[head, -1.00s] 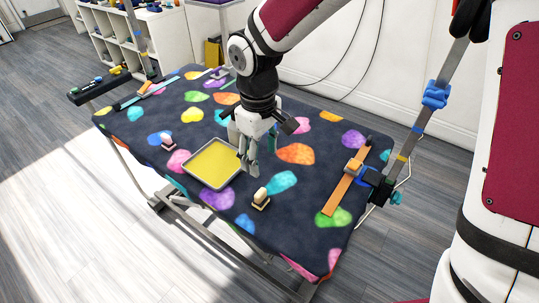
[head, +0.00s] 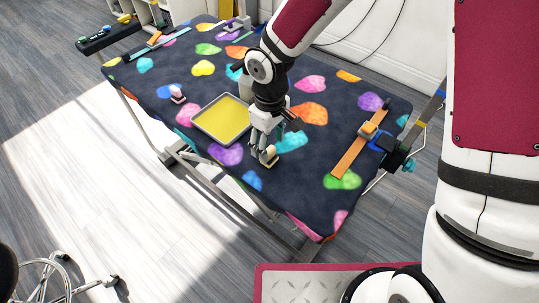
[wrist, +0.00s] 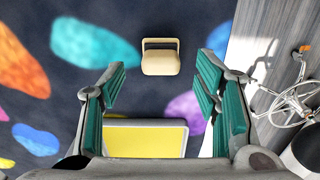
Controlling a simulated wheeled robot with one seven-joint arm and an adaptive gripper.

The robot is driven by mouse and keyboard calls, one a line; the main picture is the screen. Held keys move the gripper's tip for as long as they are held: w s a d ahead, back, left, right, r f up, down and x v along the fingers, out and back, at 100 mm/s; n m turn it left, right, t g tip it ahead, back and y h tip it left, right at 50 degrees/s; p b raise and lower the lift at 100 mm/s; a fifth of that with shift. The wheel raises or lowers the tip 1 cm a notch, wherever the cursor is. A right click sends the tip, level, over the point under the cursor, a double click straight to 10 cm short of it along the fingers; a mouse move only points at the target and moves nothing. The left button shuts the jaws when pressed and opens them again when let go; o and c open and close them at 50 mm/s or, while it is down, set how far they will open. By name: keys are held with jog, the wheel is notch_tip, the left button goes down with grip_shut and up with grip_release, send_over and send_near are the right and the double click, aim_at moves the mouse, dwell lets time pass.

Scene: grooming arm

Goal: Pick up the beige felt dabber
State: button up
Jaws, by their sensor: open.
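The beige felt dabber (head: 269,153) stands on the dark, colour-spotted table cover near the front edge. The green finger pads stand apart on either side in the wrist view, with nothing held. I cannot tell the exact height left between fingertips and dabber.
A shallow tray with a yellow floor (head: 222,120) lies just left of my gripper. A pink-topped dabber (head: 177,94) stands left of the tray. An orange strip (head: 350,155) with a small block lies to the right. The cover between dabber and strip is clear.

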jog(key=shift+f, duration=1.45)
jog(key=shift+c, duration=0.6)
jog(key=c, duration=1.2)
jog(key=shift+r, duration=0.15)
notch_tip(320, 180, up, 3)
jog(key=shift+r, duration=0.2)
jog(key=s, duration=0.5)
jog(key=s+r, duration=0.1)
jog(key=s, duration=1)
jog(key=shift+a+r, duration=0.15)
jog(key=shift+a, duration=0.15)
